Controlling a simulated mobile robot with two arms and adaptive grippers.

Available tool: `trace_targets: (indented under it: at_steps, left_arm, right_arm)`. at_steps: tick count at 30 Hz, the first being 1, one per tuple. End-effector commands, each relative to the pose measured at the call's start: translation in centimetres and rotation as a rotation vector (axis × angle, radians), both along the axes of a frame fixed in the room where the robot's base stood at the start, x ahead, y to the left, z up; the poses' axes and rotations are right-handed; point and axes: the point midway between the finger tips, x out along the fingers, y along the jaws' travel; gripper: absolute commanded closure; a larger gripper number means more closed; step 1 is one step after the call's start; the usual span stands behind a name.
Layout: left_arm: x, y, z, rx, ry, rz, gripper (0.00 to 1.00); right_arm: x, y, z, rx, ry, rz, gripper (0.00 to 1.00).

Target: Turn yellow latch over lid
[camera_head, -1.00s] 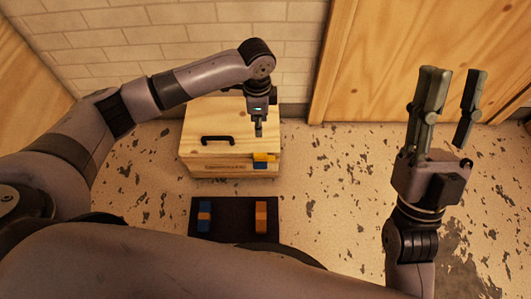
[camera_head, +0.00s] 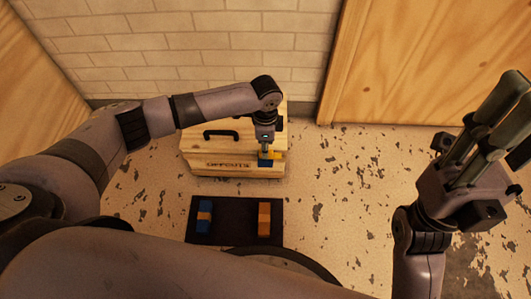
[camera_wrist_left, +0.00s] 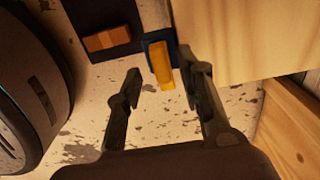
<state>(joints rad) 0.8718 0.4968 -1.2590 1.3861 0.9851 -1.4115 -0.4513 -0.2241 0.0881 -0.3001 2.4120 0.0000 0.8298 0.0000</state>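The wooden box (camera_head: 240,170) stands by the wall with its lid (camera_head: 195,140) on and a black handle (camera_head: 222,133) on top. The yellow latch (camera_head: 279,155) sits at the box's front right on a blue base (camera_head: 265,163), partly hidden by my left gripper (camera_head: 265,148). In the left wrist view the yellow latch (camera_wrist_left: 161,65) shows between the open fingers of my left gripper (camera_wrist_left: 160,80), closer to the right finger. Contact cannot be made out. My right gripper (camera_head: 510,125) looks open and empty at the right edge, far from the box.
A dark mat (camera_head: 235,222) lies on the floor in front of the box. It holds a blue block (camera_head: 204,217) with an orange band and an orange block (camera_head: 264,219). A brick wall is behind, and a wooden panel (camera_head: 430,60) stands at right. Floor right of the box is clear.

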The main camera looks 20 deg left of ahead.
Motion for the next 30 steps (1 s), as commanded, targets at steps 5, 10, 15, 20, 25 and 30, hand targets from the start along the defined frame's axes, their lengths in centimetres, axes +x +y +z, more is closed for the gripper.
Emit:
trace_targets:
  at_steps: [5,10,15,20,25,30]
  left_arm:
    - [0.0,0.0,-2.2,0.0,0.0,0.0,0.65]
    - [0.0,0.0,-2.7,-0.001,-0.001,0.0,0.65]
    - [0.0,0.0,-2.6,-0.001,0.0,0.0,0.65]
    - [0.0,0.0,-2.6,-0.001,0.0,0.0,0.72]
    - [0.0,0.0,-2.6,-0.001,0.0,0.0,0.83]
    - [0.0,0.0,-2.6,-0.001,0.0,0.0,0.94]
  right_arm:
    - [0.1,0.1,0.3,-0.002,-0.034,-0.002,0.65]
    - [0.2,0.1,0.6,-0.005,-0.043,-0.003,0.65]
    - [0.2,0.2,0.7,-0.005,-0.043,-0.003,0.65]
    - [0.2,0.2,0.7,-0.005,-0.043,-0.002,0.65]
    - [0.3,0.2,0.7,-0.005,-0.042,-0.002,0.65]
    - [0.3,0.2,0.6,-0.005,-0.042,-0.002,0.65]
